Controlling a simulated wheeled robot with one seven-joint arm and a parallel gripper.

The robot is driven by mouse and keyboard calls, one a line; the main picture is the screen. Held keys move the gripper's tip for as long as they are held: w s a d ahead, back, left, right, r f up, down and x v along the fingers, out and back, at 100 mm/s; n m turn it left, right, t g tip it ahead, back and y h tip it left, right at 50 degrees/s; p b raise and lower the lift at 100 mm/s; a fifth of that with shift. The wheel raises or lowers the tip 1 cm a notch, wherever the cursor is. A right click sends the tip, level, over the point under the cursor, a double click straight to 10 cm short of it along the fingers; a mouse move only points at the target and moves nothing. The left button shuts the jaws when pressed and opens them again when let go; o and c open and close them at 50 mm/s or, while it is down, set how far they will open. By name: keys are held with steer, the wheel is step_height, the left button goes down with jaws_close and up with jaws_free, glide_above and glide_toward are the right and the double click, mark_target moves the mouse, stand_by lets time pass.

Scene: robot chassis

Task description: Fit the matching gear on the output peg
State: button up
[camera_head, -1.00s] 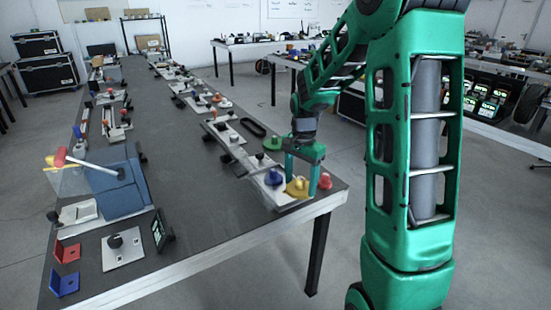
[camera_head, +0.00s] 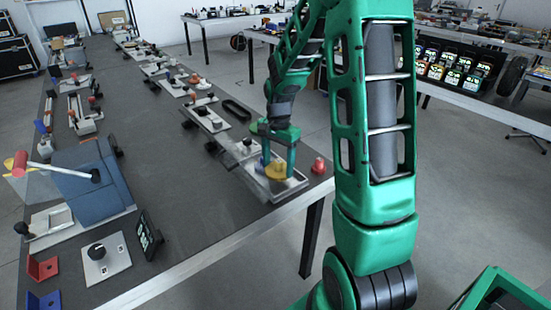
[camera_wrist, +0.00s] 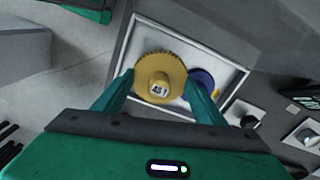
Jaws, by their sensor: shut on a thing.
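The yellow gear (camera_head: 277,171) with a raised hub sits between the fingers of my gripper (camera_head: 278,165), over the pale framed plate (camera_head: 293,188) at the table's near right end. A red gear (camera_head: 318,166) stands apart at the right, near the table edge. A green gear (camera_head: 257,127) shows behind my wrist. Any peg under the yellow gear is hidden.
A black oval loop (camera_head: 236,109) lies behind the plate. A blue block (camera_head: 95,180), a small dark display (camera_head: 149,235) and a plate with a black knob (camera_head: 104,257) stand at the left. The table middle is mostly clear.

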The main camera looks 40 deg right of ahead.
steer(key=shift+f, duration=1.05)
steer(key=shift+s+f, duration=0.1)
steer(key=shift+f, duration=0.05)
stand_by(1.0)
steer(key=shift+r, duration=0.8)
steer(key=shift+f, duration=0.8)
stand_by(1.0)
steer(key=shift+r, duration=0.8)
steer(key=shift+f, duration=0.8)
stand_by(0.9)
steer(key=o, duration=0.8)
steer(key=shift+r, duration=0.1)
